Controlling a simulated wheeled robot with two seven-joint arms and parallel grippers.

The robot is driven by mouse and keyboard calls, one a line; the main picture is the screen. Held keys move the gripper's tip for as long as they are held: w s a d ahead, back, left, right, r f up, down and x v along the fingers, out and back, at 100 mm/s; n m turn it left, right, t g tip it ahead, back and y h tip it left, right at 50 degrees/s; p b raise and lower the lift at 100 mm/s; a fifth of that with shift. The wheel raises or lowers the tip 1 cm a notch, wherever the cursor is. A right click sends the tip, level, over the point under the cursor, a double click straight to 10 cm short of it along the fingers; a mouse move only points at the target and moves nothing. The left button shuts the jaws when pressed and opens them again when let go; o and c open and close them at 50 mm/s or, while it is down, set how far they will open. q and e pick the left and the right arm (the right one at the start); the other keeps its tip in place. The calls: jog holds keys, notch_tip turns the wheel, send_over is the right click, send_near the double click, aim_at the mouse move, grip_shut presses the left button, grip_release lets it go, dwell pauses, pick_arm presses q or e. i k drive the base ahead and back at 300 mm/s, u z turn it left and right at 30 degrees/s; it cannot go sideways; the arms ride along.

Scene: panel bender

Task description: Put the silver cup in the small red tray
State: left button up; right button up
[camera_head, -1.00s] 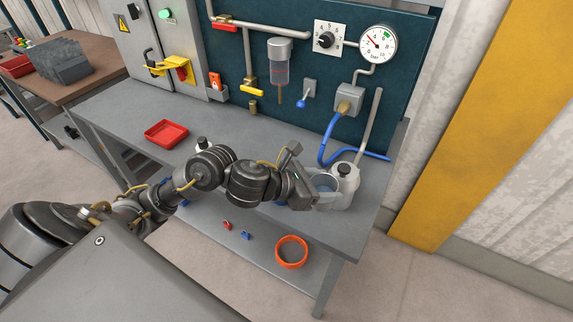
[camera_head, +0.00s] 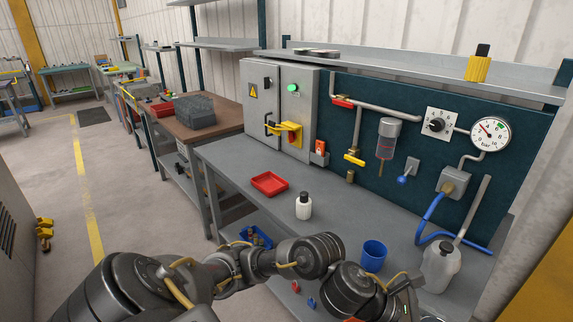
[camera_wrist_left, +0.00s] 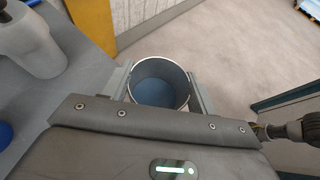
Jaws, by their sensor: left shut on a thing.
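The silver cup (camera_wrist_left: 160,84) is between the two fingers of my left gripper (camera_wrist_left: 160,95) in the left wrist view. Its rim is metallic and its inside looks bluish grey. The gripper is shut on it, with floor below, off the bench edge. In the head view my left arm runs along the bottom, and the gripper and cup are mostly cut off there. The small red tray (camera_head: 270,183) lies on the grey bench, left of centre and well away from the gripper; it looks empty. My right gripper is not in view.
On the bench (camera_head: 233,157) stand a white bottle (camera_head: 304,207) with a black cap, a blue cup (camera_head: 374,256) and a pale jug (camera_head: 441,268). A blue hose (camera_head: 428,220) hangs at the right. The bench surface around the tray is mostly clear.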

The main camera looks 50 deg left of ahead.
aim_at(266, 184)
jog(key=k, duration=0.1)
jog(key=u, duration=1.9)
jog(key=i, duration=0.95)
jog(key=z, duration=1.3)
jog(key=i, duration=0.5)
jog(key=z, duration=0.05)
